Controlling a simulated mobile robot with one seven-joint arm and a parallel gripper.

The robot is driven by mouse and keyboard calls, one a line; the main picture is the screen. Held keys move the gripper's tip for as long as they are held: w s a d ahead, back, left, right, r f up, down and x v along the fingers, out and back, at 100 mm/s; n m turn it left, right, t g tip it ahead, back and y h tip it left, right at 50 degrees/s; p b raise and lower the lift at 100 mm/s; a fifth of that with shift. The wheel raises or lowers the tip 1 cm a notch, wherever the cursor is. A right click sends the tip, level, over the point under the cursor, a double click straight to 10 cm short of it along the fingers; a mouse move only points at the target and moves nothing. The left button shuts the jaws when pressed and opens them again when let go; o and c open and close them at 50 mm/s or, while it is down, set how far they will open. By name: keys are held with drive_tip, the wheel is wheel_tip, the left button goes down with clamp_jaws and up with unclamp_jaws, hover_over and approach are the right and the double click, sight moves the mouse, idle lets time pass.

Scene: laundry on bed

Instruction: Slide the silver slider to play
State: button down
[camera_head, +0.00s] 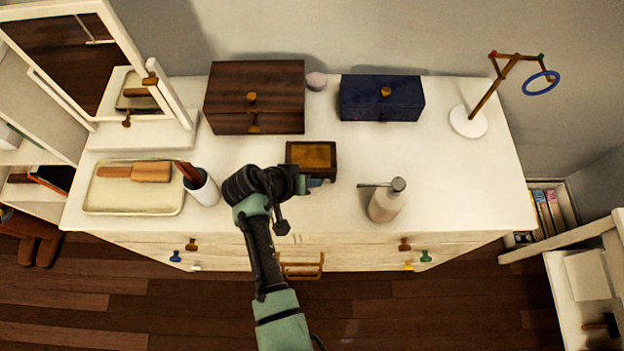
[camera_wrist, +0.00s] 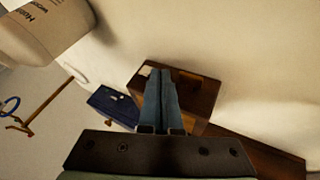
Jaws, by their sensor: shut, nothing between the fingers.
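A small dark wooden box with an amber panel on top (camera_head: 311,147) sits mid-dresser, and it also shows in the wrist view (camera_wrist: 207,92). A small pale piece (camera_wrist: 146,70) shows at the box's corner beside my fingertips; I cannot tell for sure whether it is the silver slider. My gripper (camera_head: 317,183) is at the near side of the box in the head view. In the wrist view its blue fingers (camera_wrist: 161,74) are together and empty, over part of the box. I cannot tell whether they touch it.
A brown drawer box (camera_head: 230,98) and a navy drawer box (camera_head: 362,100) stand behind. A pump bottle (camera_head: 387,203) is to the right, a white cup (camera_head: 205,190) and tray (camera_head: 100,206) to the left. A ring stand (camera_head: 468,122) is far right. The dresser top (camera_head: 460,185) is clear right of the bottle.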

idle(0.3)
drive_tip(key=shift+d, duration=1)
